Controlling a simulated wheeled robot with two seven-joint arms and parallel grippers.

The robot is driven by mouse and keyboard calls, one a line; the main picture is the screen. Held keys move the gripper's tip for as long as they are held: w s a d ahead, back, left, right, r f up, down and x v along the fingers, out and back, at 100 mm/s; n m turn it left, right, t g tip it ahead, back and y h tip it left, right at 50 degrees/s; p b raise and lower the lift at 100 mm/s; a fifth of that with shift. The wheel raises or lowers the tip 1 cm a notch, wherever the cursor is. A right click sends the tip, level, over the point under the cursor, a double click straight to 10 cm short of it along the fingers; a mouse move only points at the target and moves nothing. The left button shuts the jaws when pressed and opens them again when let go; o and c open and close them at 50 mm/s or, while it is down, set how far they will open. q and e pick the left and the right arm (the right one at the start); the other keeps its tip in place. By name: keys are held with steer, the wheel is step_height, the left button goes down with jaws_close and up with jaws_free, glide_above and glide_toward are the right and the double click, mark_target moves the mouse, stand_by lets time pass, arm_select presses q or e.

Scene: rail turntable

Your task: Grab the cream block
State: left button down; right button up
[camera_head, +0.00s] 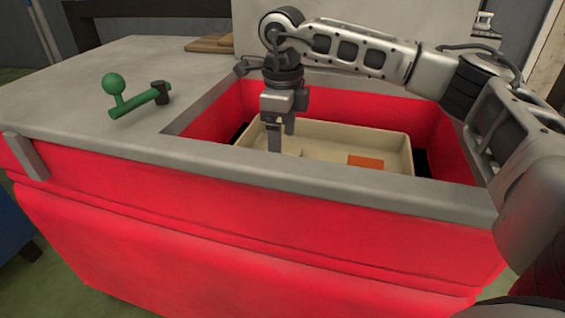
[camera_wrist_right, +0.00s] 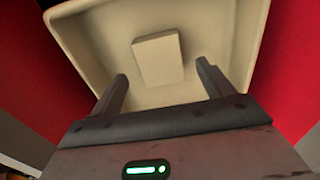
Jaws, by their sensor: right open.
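The cream block (camera_wrist_right: 159,59) lies on the floor of a cream tray (camera_wrist_right: 73,39) in the right wrist view. It sits just ahead of and between the fingers of my right gripper (camera_wrist_right: 164,86), which is open and empty. In the head view my right gripper (camera_head: 281,140) points down into the red well at the left part of the tray (camera_head: 384,137). There the block is mostly hidden behind the well's front rim and the gripper. My left gripper is not in view.
An orange patch (camera_head: 366,161) shows in the right part of the tray. The grey rim (camera_head: 330,185) of the red cabinet surrounds the well. A green crank handle (camera_head: 135,98) stands on the grey top at left. Brown boards (camera_head: 212,43) lie at the back.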

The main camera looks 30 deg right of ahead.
mark_target(283, 148)
step_height(283, 148, down, 3)
steer(key=shift+r+b, duration=0.1)
steer(key=shift+b, duration=0.2)
steer(key=c, duration=1.1)
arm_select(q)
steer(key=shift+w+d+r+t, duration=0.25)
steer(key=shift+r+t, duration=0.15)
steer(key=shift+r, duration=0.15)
